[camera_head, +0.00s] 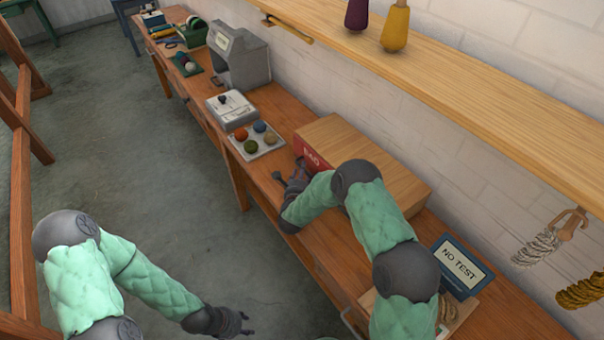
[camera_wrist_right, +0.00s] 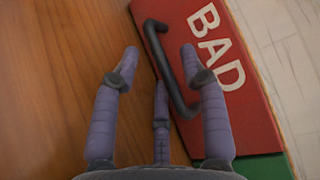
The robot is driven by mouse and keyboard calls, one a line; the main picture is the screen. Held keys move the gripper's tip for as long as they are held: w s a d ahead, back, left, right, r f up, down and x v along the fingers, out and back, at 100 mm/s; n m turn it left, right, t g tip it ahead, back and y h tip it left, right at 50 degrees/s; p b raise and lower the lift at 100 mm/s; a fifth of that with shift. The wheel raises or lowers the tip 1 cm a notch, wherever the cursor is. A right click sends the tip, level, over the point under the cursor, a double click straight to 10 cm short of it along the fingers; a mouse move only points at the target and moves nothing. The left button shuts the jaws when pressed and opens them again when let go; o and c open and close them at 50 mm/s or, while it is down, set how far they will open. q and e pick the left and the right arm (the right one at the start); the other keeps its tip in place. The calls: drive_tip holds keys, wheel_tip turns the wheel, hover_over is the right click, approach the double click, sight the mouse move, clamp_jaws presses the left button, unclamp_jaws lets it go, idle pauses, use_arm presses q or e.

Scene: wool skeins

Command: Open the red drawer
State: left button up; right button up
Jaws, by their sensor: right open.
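The red drawer (camera_head: 308,154) is in the front of a wooden box on the bench and looks closed. Its red front (camera_wrist_right: 215,70), marked BAD in white, also fills the right of the wrist view. A dark bar handle (camera_wrist_right: 168,70) stands out from it. My right gripper (camera_wrist_right: 160,60) is open at the handle. In the picture, the handle passes between its outer fingers, and the right finger lies over the red front. I cannot tell whether they touch. In the head view, my right gripper (camera_head: 286,179) is before the drawer. My left gripper (camera_head: 238,322) is low over the floor, its opening unclear.
The wooden box (camera_head: 385,160) stands against the wall, partly hidden by my right arm. A tray of coloured balls (camera_head: 264,148), a scale (camera_head: 230,107) and a grey machine (camera_head: 240,58) stand beyond it. A shelf (camera_head: 470,85) overhangs the bench.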

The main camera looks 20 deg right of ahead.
drive_tip(key=shift+w, duration=0.2)
clamp_jaws()
drive_tip(key=s+a, duration=0.1)
drive_tip(key=a, duration=0.3)
drive_tip(key=s+a+b, duration=0.1)
drive_tip(key=s+a, duration=0.1)
drive_tip(key=a, duration=0.3)
drive_tip(key=s+a+b, duration=0.1)
drive_tip(key=s+a, duration=0.1)
drive_tip(key=a, duration=0.2)
drive_tip(key=shift+a, duration=0.4)
unclamp_jaws()
